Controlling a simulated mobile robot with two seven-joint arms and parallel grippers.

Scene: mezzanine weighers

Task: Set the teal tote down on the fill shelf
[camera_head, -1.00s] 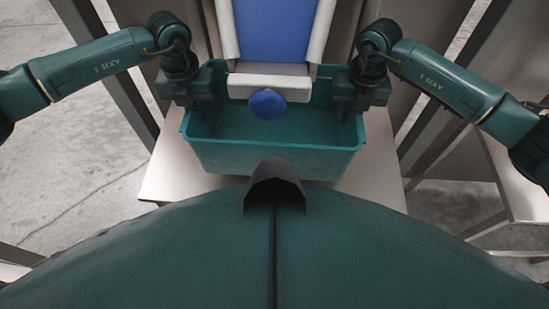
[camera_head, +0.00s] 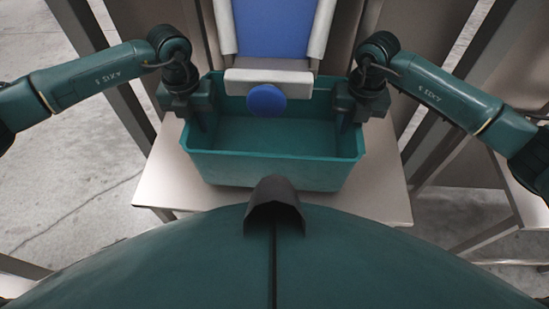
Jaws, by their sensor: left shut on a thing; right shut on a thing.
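The teal tote (camera_head: 270,172) is an open rectangular bin in the middle of the head view, upright and empty where I can see inside. My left gripper (camera_head: 200,112) is shut on its left side wall, and my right gripper (camera_head: 345,112) is shut on its right side wall. The pale fill shelf (camera_head: 165,190) lies under the tote, showing to both sides and in front. I cannot tell whether the tote's bottom touches the shelf. The far part of the tote is hidden behind the chute end and blue knob.
A blue chute (camera_head: 275,30) with pale side rails comes down over the tote's far side. A round blue knob (camera_head: 267,101) hangs over the tote's opening. Dark posts (camera_head: 112,75) stand to the left and right. Another pale surface (camera_head: 525,190) is at the far right.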

